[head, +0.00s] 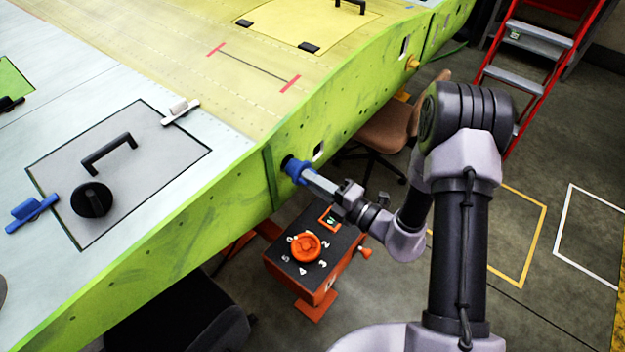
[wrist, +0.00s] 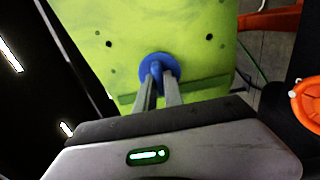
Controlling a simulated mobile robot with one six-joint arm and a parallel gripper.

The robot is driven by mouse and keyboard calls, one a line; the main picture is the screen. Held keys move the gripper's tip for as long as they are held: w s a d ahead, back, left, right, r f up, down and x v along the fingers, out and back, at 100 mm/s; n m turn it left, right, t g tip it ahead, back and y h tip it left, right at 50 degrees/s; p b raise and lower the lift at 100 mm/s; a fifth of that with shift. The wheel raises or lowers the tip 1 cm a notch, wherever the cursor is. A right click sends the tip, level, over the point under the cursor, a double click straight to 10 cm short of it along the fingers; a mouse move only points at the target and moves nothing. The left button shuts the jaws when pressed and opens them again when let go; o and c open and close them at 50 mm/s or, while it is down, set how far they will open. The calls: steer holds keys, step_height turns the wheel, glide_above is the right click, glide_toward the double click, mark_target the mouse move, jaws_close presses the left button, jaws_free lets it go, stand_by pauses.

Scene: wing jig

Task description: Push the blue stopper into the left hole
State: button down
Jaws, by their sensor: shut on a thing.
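The blue stopper (head: 296,170) is at the green side face of the wing (head: 205,225), at the left hole. My gripper (head: 308,177) is shut on the stopper from the right. In the wrist view the stopper (wrist: 158,70) shows between the two finger ends (wrist: 158,84), with its round blue flange close to the green face. The hole itself is hidden behind the stopper, and I cannot tell how deep it sits. A yellow stopper-like part (head: 412,63) sits on the same face farther right.
An orange-and-black box with an orange knob (head: 305,247) stands below my gripper. A brown chair (head: 388,128) and a red stepladder (head: 540,45) stand behind my arm.

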mark_target(298, 172)
steer(key=shift+w+a, duration=0.1)
steer(key=shift+p+x, duration=0.9)
steer(key=shift+x, duration=1.25)
steer(key=c, duration=1.4)
jaws_free()
steer(key=shift+o, duration=0.2)
steer(key=p+v, duration=0.3)
steer(key=v, duration=1.4)
steer(key=shift+s, duration=0.2)
